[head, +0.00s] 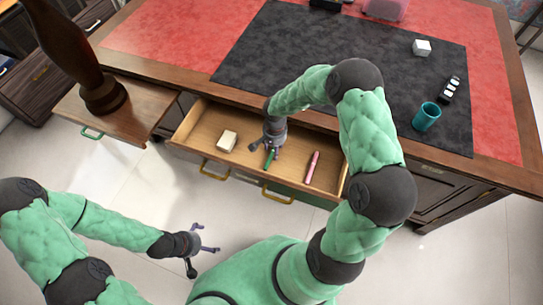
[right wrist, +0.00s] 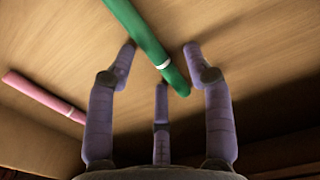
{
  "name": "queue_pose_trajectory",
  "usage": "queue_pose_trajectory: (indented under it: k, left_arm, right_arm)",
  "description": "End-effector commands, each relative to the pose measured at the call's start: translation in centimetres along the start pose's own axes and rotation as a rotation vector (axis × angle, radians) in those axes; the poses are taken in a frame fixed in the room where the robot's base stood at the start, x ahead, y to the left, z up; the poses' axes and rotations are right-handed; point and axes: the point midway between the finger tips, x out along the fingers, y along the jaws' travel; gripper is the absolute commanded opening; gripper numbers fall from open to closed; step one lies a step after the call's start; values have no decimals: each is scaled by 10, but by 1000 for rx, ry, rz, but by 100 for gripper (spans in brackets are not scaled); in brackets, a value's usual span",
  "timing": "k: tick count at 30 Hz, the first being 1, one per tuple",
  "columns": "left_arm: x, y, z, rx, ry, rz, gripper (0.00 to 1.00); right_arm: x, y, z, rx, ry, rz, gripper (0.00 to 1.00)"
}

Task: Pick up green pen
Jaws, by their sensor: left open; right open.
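The green pen (head: 271,158) lies in the open wooden drawer (head: 191,126), partly hidden by my right gripper in the head view. In the right wrist view the green pen (right wrist: 143,34) runs diagonally, its lower end between the spread fingers. My right gripper (head: 268,147) reaches down into the drawer over the pen. Its three fingers (right wrist: 160,62) are open around the pen's end and not closed on it; whether any finger touches the pen I cannot tell. My left gripper (head: 202,249) is open and empty over the floor in front of the desk.
In the drawer, a pink pen (head: 313,167) lies right of the green one and a pale block (head: 227,140) lies left. Drawer walls surround my right gripper. A teal cup (head: 426,116), a white cube (head: 422,47) and a black item (head: 450,90) are on the desk mat.

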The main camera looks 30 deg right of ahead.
Motion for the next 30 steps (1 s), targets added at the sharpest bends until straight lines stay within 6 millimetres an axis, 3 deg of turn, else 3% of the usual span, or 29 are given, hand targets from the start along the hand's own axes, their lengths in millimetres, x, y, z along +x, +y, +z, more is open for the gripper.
queue_pose_trajectory:
  k: [6, 11, 23, 30]
  left_arm:
    - [0, 0, 0, 0, 0, 0, 100]
    - [0, 0, 0, 0, 0, 0, 100]
    - [-2, 1, 0, 0, 0, 0, 100]
    - [-18, 6, 1, 0, 0, 0, 100]
  right_arm:
    - [0, 0, 0, 0, 1, 0, 52]
    - [0, 0, 0, 0, 0, 0, 7]
    - [-4, 0, 0, 0, 1, 0, 6]
    - [-41, 0, -1, -1, 3, -2, 6]
